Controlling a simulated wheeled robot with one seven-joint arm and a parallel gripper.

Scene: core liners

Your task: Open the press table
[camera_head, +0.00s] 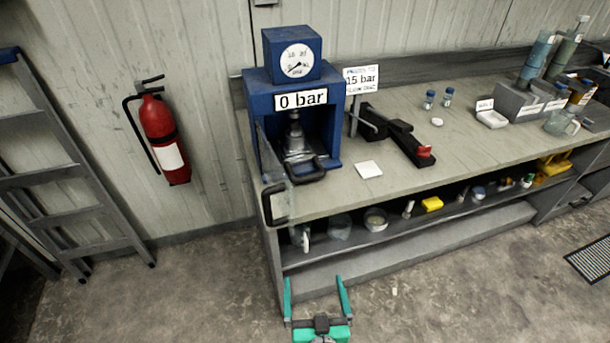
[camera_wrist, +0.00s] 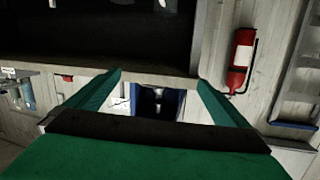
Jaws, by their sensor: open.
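The blue press (camera_head: 334,92) stands on the bench, with a round gauge on top and a "0 bar" label. A metal cylinder (camera_head: 294,140) sits inside its open front. A black handle (camera_head: 307,171) sticks out low at the front, probably on the press table. A clear guard panel (camera_head: 270,160) with its own black handle (camera_head: 275,204) stands swung out at the left. My green gripper (camera_head: 314,280) is open and empty, low in front of the bench and apart from both handles. In the upside-down wrist view the press (camera_wrist: 180,104) shows between the fingers (camera_wrist: 159,78).
A "15 bar" sign (camera_head: 361,79), a black lever tool (camera_head: 405,138) and a white tile (camera_head: 368,169) are right of the press. The lower shelf (camera_head: 340,255) holds small items. A fire extinguisher (camera_head: 163,135) and ladder (camera_head: 60,180) are left.

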